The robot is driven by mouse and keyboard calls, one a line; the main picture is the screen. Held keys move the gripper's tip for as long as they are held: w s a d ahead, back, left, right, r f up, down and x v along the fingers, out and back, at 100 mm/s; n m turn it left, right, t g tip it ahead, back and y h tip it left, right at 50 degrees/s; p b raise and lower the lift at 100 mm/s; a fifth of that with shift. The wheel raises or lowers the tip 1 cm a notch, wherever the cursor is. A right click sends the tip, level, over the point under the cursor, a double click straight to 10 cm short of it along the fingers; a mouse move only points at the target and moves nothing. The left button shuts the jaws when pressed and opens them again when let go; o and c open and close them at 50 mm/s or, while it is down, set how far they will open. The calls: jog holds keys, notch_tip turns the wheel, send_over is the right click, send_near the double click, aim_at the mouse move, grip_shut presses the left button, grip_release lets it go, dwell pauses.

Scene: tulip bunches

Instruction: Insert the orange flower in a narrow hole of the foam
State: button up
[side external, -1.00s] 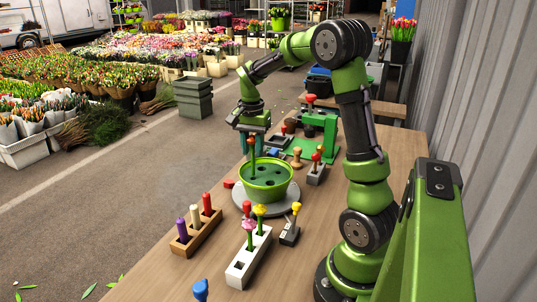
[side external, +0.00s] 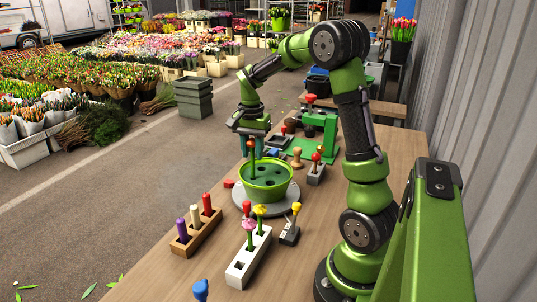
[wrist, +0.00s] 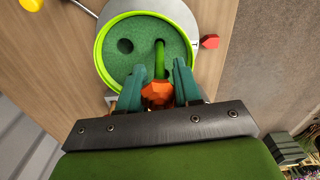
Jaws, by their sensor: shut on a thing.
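The orange flower (wrist: 158,93) is between the two teal fingers of my gripper (wrist: 158,88) in the wrist view, and the gripper is shut on it. Its green stem (wrist: 160,58) points down to the foam. The green foam (wrist: 176,32) fills a round bright green bowl (side external: 270,196) and has several dark holes; one open hole (wrist: 125,46) is left of the stem in the wrist view. In the side view the stem (side external: 253,164) is nearly upright over the far part of the foam. I cannot tell whether its tip is inside a hole.
The bowl stands on a grey round plate (side external: 286,207). A white block (side external: 245,268) with pink and yellow flowers and a wooden rack (side external: 190,241) of coloured pegs are nearer the camera. A green stand (side external: 325,127) and stamp-like tools are behind. A red piece (wrist: 209,42) lies beside the bowl.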

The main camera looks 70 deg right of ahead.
aim_at(254, 177)
jog(key=shift+f, duration=1.95)
jog(key=o, duration=1.1)
notch_tip(254, 177, up, 17)
jog(key=shift+a, duration=0.15)
jog(key=shift+w+a+f+n, duration=0.1)
jog(key=shift+a+f+n, duration=0.05)
jog(key=shift+f+n, duration=0.35)
jog(key=shift+a+f+n, duration=0.15)
jog(key=shift+f+n, duration=0.35)
jog(key=s+a+n+t, duration=0.2)
jog(key=s+a+n, duration=0.1)
jog(key=a, duration=0.5)
jog(key=s+a+f+n+t+y, duration=0.1)
jog(key=s+a+n+t, duration=0.1)
jog(key=s+a+n, duration=0.2)
jog(key=s+a+f+n+t+y, duration=0.1)
jog(key=s+a+n+t, duration=0.2)
jog(key=a, duration=0.8)
jog(key=shift+s+a+n, duration=0.3)
jog(key=shift+s+n, duration=0.1)
jog(key=shift+s, duration=0.05)
